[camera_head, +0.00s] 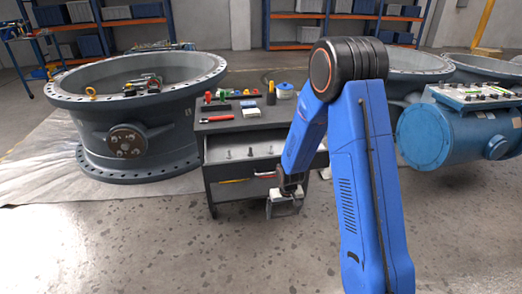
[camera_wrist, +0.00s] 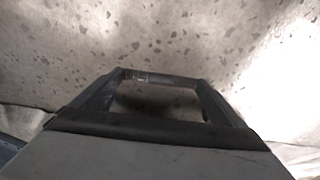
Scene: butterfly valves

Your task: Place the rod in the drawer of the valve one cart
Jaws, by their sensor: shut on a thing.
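My gripper (camera_head: 284,205) hangs low in front of the grey cart (camera_head: 216,135), over the floor. In the wrist view my gripper (camera_wrist: 160,85) shows two dark fingers reaching forward, with a thin dark bar (camera_wrist: 168,79) across between their tips. They are shut on it; I cannot tell if this bar is the rod. The cart's drawer (camera_head: 222,160) is pulled open below the top, and several small upright pieces (camera_head: 250,151) stand in it. My arm hides the drawer's right part.
Tools, a red-and-white piece (camera_head: 216,119) and a blue-and-white container (camera_head: 285,90) lie on the cart top. A large grey valve (camera_head: 100,125) stands left, a blue cylinder (camera_head: 450,135) right. The floor in front is clear.

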